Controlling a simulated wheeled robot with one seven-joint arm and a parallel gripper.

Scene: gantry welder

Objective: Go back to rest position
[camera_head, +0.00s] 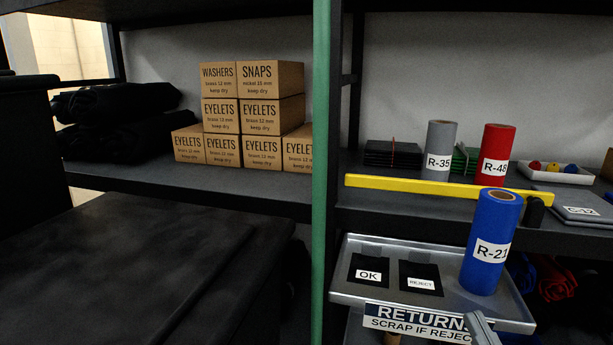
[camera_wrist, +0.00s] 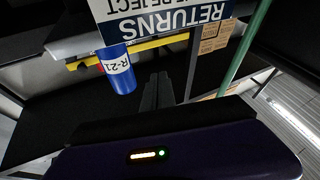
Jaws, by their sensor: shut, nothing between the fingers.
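My gripper (camera_wrist: 158,84) is shut and empty, its dark fingers together in the wrist view. A grey part at the bottom right of the head view, in front of the RETURNS sign (camera_head: 415,322), looks like part of my arm or gripper. A blue roll marked R-21 (camera_head: 491,243) stands on the grey returns tray (camera_head: 446,303), right of the OK and REJECT cards. The roll also shows in the wrist view (camera_wrist: 119,75), where the scene appears upside down, apart from my fingers.
A yellow bar (camera_head: 430,187) lies along the shelf edge above the tray. Grey R-35 (camera_head: 439,150) and red R-48 (camera_head: 495,152) rolls stand behind it. A green post (camera_head: 321,170) divides the bays. Cardboard boxes (camera_head: 252,115) are stacked left of it.

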